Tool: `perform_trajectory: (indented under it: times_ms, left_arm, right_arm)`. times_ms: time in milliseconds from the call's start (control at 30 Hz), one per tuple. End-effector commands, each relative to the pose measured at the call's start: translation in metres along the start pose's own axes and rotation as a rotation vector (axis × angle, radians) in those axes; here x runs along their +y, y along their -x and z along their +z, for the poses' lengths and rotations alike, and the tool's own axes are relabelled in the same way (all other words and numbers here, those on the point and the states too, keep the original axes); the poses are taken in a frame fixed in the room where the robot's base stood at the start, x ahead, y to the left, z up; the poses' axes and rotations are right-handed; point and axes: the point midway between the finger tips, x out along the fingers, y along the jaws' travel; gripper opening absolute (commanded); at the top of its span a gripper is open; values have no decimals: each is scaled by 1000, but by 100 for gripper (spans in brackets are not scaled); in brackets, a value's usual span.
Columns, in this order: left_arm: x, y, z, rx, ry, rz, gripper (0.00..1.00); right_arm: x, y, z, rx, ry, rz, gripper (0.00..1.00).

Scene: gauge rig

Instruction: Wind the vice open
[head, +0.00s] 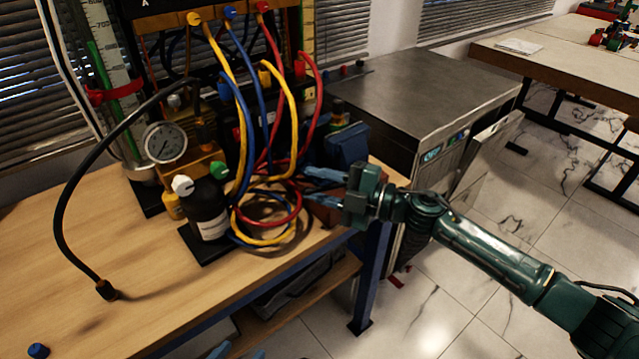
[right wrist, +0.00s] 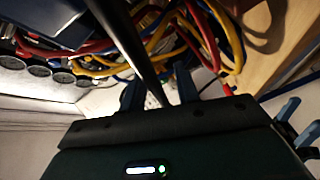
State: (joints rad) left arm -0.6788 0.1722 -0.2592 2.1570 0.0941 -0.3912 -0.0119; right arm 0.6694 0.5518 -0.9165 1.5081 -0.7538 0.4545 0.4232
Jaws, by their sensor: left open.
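The vice appears to be the dark blue block (head: 347,146) at the right end of the wooden bench. My right gripper (head: 318,187) is just in front of it at the bench edge, its two blue fingers apart. In the right wrist view a dark bar (right wrist: 130,38), perhaps the vice handle, runs down between the parted fingers (right wrist: 160,92); I cannot see both fingers touching it. The vice's jaws and screw cannot be made out. My left gripper (head: 237,353) shows only as blue fingertips, set apart, at the bottom edge of the head view.
Looped red, yellow and blue hoses (head: 268,205) lie left of my right gripper. A black bottle (head: 208,210), a dial gauge (head: 165,142) and a black hose (head: 70,190) stand on the bench (head: 150,315). A grey metal cabinet (head: 425,95) stands behind; the bench's front left is mostly clear.

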Motion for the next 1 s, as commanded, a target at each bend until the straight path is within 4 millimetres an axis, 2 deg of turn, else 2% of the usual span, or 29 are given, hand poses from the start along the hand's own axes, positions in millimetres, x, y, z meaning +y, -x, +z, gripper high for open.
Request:
perform_trajectory:
  times_ms: [67,400,1000]
  left_arm:
    - [0,0,0,-1,0,0,50]
    - [0,0,1,-2,0,1,50]
    - [0,1,-2,-2,-4,0,50]
  right_arm:
    - [0,0,0,0,0,0,28]
    - [0,0,0,0,0,0,0]
    - [-2,0,0,-4,17,-10,0]
